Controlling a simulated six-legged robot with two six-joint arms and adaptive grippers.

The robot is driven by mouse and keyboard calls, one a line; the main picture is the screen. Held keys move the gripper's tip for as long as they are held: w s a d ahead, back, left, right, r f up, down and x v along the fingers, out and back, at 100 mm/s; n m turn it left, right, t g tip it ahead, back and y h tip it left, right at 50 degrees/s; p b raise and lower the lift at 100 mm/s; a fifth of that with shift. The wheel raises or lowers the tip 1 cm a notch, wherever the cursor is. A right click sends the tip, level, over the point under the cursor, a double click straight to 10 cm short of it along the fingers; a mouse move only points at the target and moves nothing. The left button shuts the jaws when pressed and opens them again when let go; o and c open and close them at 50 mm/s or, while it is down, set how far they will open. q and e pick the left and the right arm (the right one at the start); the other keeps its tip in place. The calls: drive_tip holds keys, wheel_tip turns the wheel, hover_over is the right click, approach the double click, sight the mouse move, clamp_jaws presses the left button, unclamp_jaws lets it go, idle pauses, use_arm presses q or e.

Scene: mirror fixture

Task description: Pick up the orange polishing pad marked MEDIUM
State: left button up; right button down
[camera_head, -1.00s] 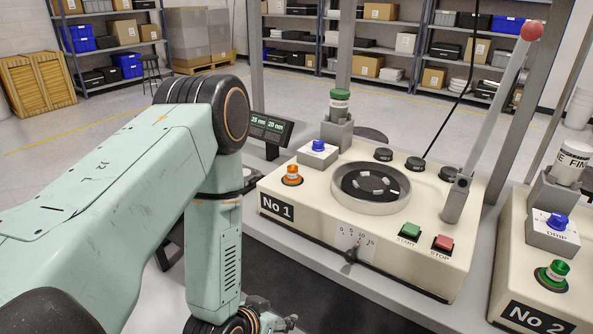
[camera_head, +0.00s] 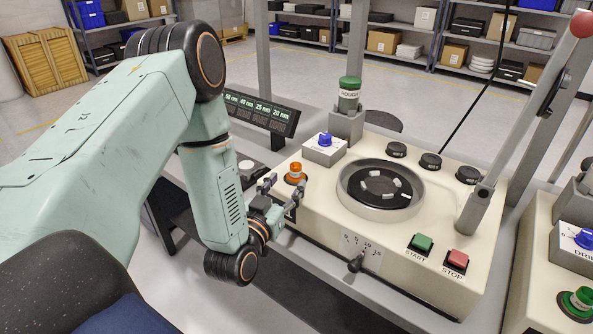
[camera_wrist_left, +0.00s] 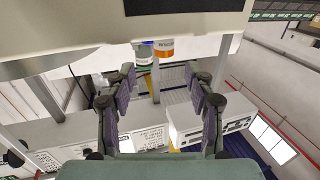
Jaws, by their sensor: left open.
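My left gripper (camera_head: 283,187) is open and empty, at the machine's left front corner, close to the orange-topped part. In the left wrist view the gripper's two fingers (camera_wrist_left: 162,98) are spread apart. An orange piece (camera_wrist_left: 164,48) shows beyond them against the machine's edge, with small unreadable lettering. My right gripper is not in view.
A green-capped bottle (camera_head: 349,95) stands in a grey holder behind a blue knob (camera_head: 325,139). The round polishing well (camera_head: 380,188), START button (camera_head: 420,243), STOP button (camera_head: 457,260) and tall lever (camera_head: 520,130) are on the machine. A dark display (camera_head: 262,113) stands behind.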

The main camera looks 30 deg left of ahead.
sight(294, 168)
use_arm(q)
drive_tip(key=shift+w+a+f, duration=0.15)
drive_tip(key=shift+w+a, duration=0.3)
drive_tip(key=shift+w, duration=0.15)
drive_tip(key=shift+w+a, duration=0.1)
drive_tip(key=shift+w, duration=0.25)
drive_tip(key=w, duration=0.1)
drive_tip(key=w+r, duration=0.1)
drive_tip(key=w, duration=0.1)
drive_tip(key=shift+d, duration=0.2)
drive_tip(key=shift+w+a+f, duration=0.25)
drive_tip(key=shift+w+a, duration=0.35)
drive_tip(key=shift+a, duration=0.05)
drive_tip(key=shift+w+a+f, duration=0.15)
drive_tip(key=shift+a, duration=0.05)
drive_tip(key=shift+d, duration=0.3)
drive_tip(key=shift+c, duration=0.3)
drive_tip(key=shift+d+r, duration=0.25)
drive_tip(key=shift+r, duration=0.05)
drive_tip(key=c, duration=0.3)
drive_tip(key=shift+a+f, duration=0.25)
drive_tip(key=shift+a, duration=0.2)
drive_tip(key=c, duration=0.4)
drive_tip(key=shift+d+r, duration=0.2)
drive_tip(key=shift+d, duration=0.15)
clamp_jaws()
drive_tip(key=shift+a, duration=0.1)
